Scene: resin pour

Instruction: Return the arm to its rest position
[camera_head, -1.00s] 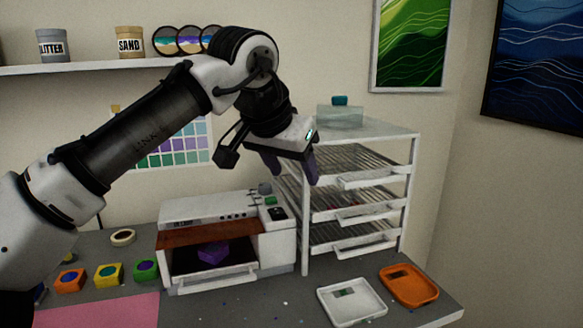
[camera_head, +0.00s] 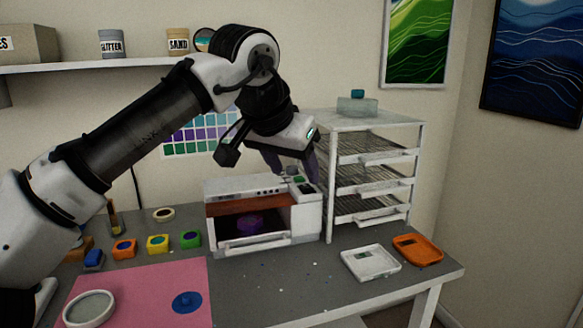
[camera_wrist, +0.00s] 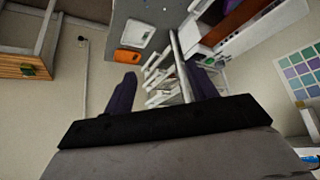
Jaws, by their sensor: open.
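My arm reaches across the head view from the left, bent at the elbow. My gripper (camera_head: 290,160) hangs in the air in front of the rack's left side and above the white machine, as the head view shows it. In the wrist view its two purple fingers (camera_wrist: 162,92) are spread apart with nothing held between them. Part of the gripper is hard to make out against the rack in the head view.
A white drawer rack (camera_head: 418,180) stands on the grey table (camera_head: 300,285), beside a white machine (camera_head: 307,220) holding a purple piece (camera_head: 249,224). A white tray (camera_head: 371,275) and an orange tray (camera_head: 417,262) lie at right. A pink mat (camera_head: 140,290) lies front left.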

